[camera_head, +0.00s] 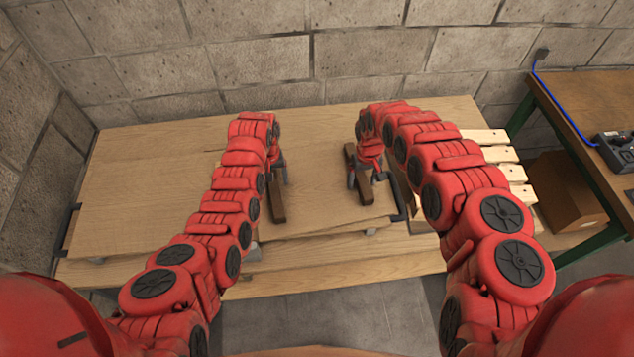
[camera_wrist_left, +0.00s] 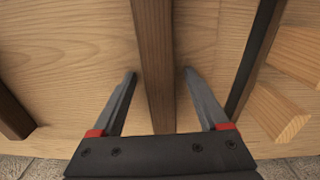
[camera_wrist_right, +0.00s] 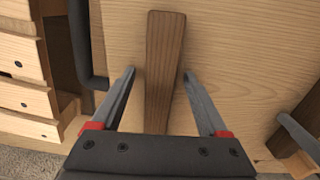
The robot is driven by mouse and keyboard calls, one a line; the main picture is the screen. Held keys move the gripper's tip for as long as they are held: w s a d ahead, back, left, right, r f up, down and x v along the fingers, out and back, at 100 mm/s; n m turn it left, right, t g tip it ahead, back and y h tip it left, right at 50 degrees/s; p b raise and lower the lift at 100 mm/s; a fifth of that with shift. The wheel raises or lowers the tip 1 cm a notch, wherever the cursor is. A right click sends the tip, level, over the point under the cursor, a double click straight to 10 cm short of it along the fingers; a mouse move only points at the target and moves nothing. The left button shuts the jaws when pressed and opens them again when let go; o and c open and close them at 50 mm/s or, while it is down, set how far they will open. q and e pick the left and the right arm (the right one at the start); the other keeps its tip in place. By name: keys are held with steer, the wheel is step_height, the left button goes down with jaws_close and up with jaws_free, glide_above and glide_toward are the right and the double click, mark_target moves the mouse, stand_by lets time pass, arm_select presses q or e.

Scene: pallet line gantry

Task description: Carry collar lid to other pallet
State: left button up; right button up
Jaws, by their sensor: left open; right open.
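The collar lid (camera_head: 318,198) is a flat plywood board in the middle of the head view, with two dark wooden battens on top. My left gripper (camera_head: 277,176) is open at the left batten (camera_head: 278,204). In the left wrist view its fingers (camera_wrist_left: 158,74) stand apart on either side of that batten (camera_wrist_left: 156,60). My right gripper (camera_head: 364,182) is open at the right batten (camera_head: 352,158). In the right wrist view its fingers (camera_wrist_right: 158,74) straddle that batten (camera_wrist_right: 163,55), with gaps on both sides. The arms hide parts of the lid.
A broad wooden surface (camera_head: 130,190) spreads to the left. Pale slats (camera_head: 484,136) lie right of my right arm. A black bracket (camera_head: 401,206) stands by the lid's right edge. A bench (camera_head: 590,95) and a cardboard box (camera_head: 565,190) are at far right. A block wall closes the back.

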arm_select(q)
jaws_close()
arm_select(e)
jaws_close()
stand_by(1.2)
